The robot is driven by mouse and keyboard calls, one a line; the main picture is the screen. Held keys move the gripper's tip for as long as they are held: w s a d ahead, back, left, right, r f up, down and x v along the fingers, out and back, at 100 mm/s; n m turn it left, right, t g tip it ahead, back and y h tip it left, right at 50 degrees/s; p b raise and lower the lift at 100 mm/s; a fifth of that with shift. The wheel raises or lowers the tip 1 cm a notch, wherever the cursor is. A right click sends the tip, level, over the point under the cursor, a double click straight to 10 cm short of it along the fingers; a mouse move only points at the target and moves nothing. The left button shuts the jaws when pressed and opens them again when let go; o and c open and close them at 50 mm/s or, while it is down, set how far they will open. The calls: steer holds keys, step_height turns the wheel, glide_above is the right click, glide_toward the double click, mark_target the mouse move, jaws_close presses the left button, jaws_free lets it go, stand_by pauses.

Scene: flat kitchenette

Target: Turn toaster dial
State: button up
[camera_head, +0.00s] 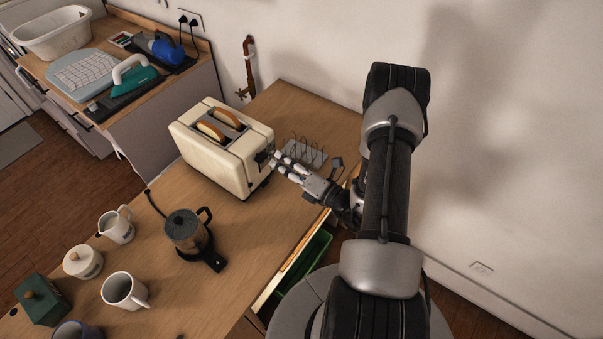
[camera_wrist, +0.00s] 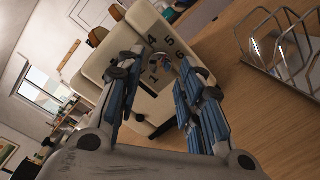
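The cream toaster (camera_head: 205,155) stands on the wooden counter with bread slices in its two slots. My gripper (camera_head: 277,161) is at the toaster's right end face, pointing at it. In the wrist view the toaster (camera_wrist: 132,43) fills the upper middle, with numbers printed around the dial (camera_wrist: 157,66). The dial lies between the two fingertips of my gripper (camera_wrist: 158,78) and is partly hidden. The fingers are apart, one on each side of it. I cannot tell whether they touch the dial or the face.
A wire toast rack (camera_head: 306,152) stands just behind my gripper and shows at the right of the wrist view (camera_wrist: 285,45). A coffee pot (camera_head: 184,230), a jug (camera_head: 117,226) and a white mug (camera_head: 124,291) stand nearer the front. Counter between pot and toaster is clear.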

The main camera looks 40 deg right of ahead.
steer(key=v, duration=0.9)
steer(key=shift+s, duration=0.15)
steer(key=w+a+r+n+g+y+b, duration=0.1)
steer(key=a+r+n+g+y, duration=0.3)
steer(key=a+r+n+y, duration=0.45)
steer(key=s+a+r+n+g+b, duration=0.1)
steer(key=s+a+r+n+g, duration=0.2)
steer(key=a+n+g, duration=0.4)
steer(key=s+a+r+n+g, duration=0.25)
steer(key=a+n, duration=0.25)
steer(key=n, duration=0.3)
steer(key=s+r+n+g+h+b, duration=0.25)
steer(key=s+n+h, duration=0.75)
steer(key=n, duration=0.5)
steer(key=d+r+n+t+h, duration=0.1)
steer(key=r+n, duration=0.1)
steer(key=n, duration=0.1)
steer(key=d+r+n+t+h, duration=0.2)
steer(key=n, duration=0.1)
steer(key=shift+w+d+t, duration=0.2)
steer(key=shift+w+t, duration=0.05)
steer(key=shift+t, duration=0.05)
